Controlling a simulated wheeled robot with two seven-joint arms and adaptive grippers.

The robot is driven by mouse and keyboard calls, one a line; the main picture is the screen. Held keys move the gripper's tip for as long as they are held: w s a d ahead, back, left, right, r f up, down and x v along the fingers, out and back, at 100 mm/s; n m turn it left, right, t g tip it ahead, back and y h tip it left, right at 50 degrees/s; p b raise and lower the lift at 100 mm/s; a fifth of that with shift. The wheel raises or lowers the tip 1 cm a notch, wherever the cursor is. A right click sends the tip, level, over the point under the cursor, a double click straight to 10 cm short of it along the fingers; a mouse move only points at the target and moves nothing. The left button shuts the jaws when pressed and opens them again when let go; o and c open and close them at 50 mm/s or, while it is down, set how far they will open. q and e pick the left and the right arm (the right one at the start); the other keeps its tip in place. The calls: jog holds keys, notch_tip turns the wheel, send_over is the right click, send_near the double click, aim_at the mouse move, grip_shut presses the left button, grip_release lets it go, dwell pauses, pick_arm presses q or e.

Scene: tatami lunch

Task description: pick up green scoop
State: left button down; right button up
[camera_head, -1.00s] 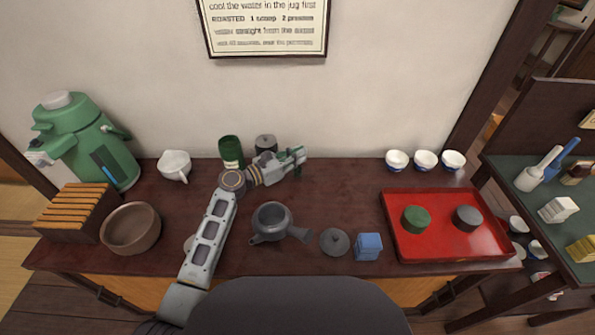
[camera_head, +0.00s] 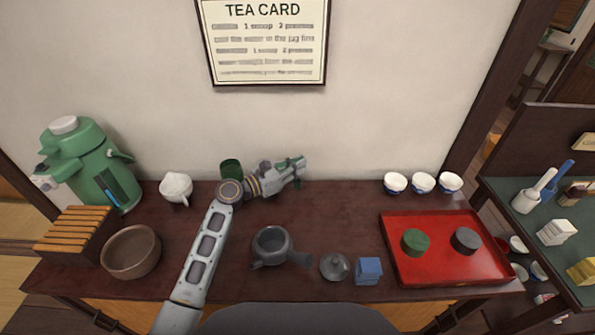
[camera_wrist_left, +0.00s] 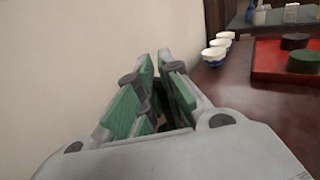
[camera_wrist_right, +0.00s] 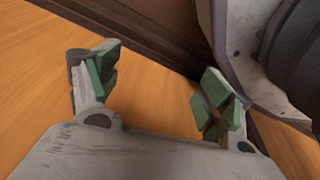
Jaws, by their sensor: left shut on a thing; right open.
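My left gripper (camera_head: 298,168) is over the back of the table, near the wall, pointing right. In the left wrist view its fingers (camera_wrist_left: 152,62) are close together, with green pads. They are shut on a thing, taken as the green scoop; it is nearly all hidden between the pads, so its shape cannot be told. A green canister (camera_head: 231,168) stands just behind the left wrist. My right gripper (camera_wrist_right: 155,88) is open and empty in the right wrist view, beside orange wood; it is not in the head view.
A grey teapot (camera_head: 270,245), its lid (camera_head: 335,266) and a blue box (camera_head: 368,269) are in front of the left arm. A red tray (camera_head: 400,270) holds a green and a dark canister. White cups (camera_head: 423,183) stand at the back right. Bare tabletop lies right of the left gripper.

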pick_arm(q)
jog(key=shift+r+p, duration=0.55)
jog(key=shift+r, duration=1.7)
pick_arm(e)
jog(key=shift+s+d+f, duration=0.45)
jog(key=shift+s+f, duration=0.1)
jog(key=shift+f, duration=0.15)
jog(key=shift+s+d+f, duration=0.4)
jog(key=shift+s+f, duration=0.1)
jog(key=shift+f, duration=0.2)
